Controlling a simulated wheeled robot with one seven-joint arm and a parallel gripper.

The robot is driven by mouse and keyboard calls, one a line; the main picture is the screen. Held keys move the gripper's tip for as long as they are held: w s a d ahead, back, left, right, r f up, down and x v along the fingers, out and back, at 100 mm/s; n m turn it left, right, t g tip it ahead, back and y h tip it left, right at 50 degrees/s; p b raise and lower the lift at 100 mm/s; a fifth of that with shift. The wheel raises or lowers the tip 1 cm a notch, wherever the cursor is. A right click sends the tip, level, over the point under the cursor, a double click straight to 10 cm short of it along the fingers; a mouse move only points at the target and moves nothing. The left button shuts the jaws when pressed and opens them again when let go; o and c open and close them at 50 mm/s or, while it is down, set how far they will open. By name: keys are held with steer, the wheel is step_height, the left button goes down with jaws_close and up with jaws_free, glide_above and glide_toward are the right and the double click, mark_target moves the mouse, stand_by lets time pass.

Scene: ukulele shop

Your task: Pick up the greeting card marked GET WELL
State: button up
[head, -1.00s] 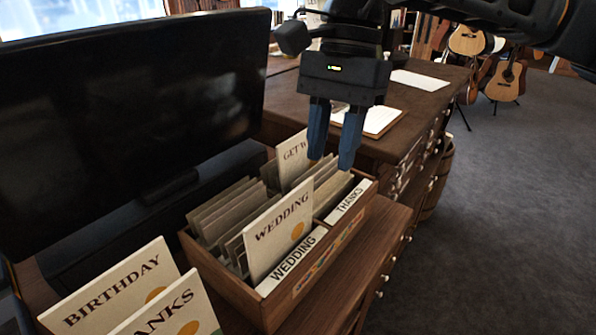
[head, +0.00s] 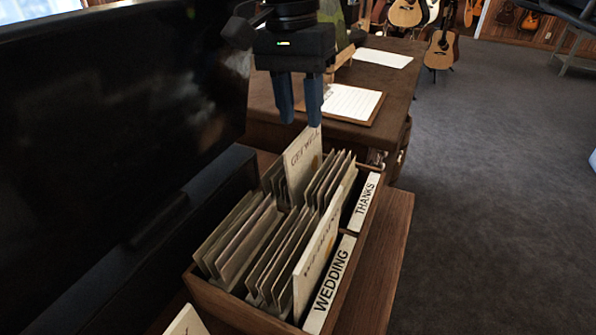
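The GET WELL card (head: 302,163) stands upright in the back part of a wooden card box (head: 232,311), rising above the cards around it. It is cream with dark lettering and faces toward the right front. My gripper (head: 301,118) points down just above and behind the top of this card in the picture. Its two blue fingers are apart, with nothing seen between them. I cannot tell exactly how far the fingertips are from the card's top edge.
A WEDDING card (head: 322,255) stands in the front compartment, near the WEDDING label (head: 329,285) and THANKS label (head: 366,205). Several plain cards fill the box. A large dark monitor (head: 110,130) stands left. A clipboard (head: 350,103) lies on the desk behind. Floor at right is clear.

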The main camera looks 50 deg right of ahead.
mark_target(306, 161)
steer(key=f, duration=0.2)
steer(key=s+f+p, duration=0.1)
steer(key=f, duration=0.1)
steer(key=f+p, duration=0.1)
steer(key=f, duration=0.1)
steer(key=shift+s+a, duration=0.2)
steer(key=shift+s, duration=0.05)
steer(key=shift+f, duration=0.45)
jaws_close()
